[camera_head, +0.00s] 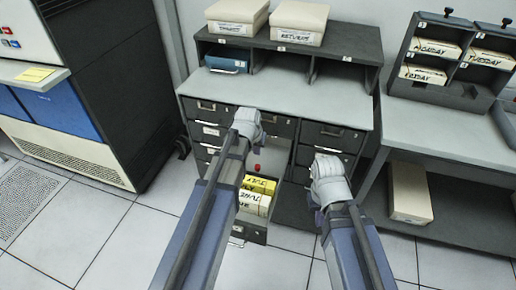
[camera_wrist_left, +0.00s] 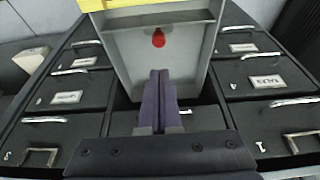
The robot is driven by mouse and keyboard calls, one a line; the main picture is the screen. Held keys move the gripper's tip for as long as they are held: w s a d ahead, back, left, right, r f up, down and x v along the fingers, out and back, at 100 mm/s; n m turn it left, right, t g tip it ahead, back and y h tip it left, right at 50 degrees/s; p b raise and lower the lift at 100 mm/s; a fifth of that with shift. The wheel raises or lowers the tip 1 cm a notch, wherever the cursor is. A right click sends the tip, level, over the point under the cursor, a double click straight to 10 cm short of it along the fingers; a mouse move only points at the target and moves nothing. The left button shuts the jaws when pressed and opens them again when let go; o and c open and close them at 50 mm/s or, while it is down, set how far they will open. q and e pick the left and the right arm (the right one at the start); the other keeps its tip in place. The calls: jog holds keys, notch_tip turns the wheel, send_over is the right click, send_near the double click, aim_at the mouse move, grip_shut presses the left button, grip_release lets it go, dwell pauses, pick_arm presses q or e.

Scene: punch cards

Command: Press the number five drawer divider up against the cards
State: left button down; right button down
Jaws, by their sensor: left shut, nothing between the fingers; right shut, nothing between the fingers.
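An open card drawer (camera_head: 277,184) stands out from the grey cabinet. Yellow and cream cards (camera_head: 257,194), with JULY and JUNE readable, stand in its front part. A red knob (camera_head: 257,168) shows behind them, apparently on the drawer divider; it also shows in the left wrist view (camera_wrist_left: 158,38). No number five is readable. My left gripper (camera_wrist_left: 158,76) is shut and empty, its purple fingers pointing into the bare part of the drawer, apart from the knob in that picture. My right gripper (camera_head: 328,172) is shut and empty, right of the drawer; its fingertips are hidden.
Closed drawers with metal handles (camera_head: 329,132) flank the open one. Boxes (camera_head: 297,22) stand on the cabinet's top shelf. A side table (camera_head: 430,125) with a card rack (camera_head: 437,62) is at right. Tiled floor (camera_head: 281,263) lies clear in front.

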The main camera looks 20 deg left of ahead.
aim_at(249, 188)
pick_arm(q)
jog(key=b+x, duration=1)
jog(key=x, duration=0.1)
dwell(0.5)
jog(key=shift+s, duration=0.1)
jog(key=shift+s+a, duration=0.1)
jog(key=shift+s, duration=3.25)
jog(key=shift+s+a, duration=0.15)
jog(key=shift+s, duration=3.2)
jog(key=shift+w, duration=0.2)
jog(key=shift+r, duration=0.1)
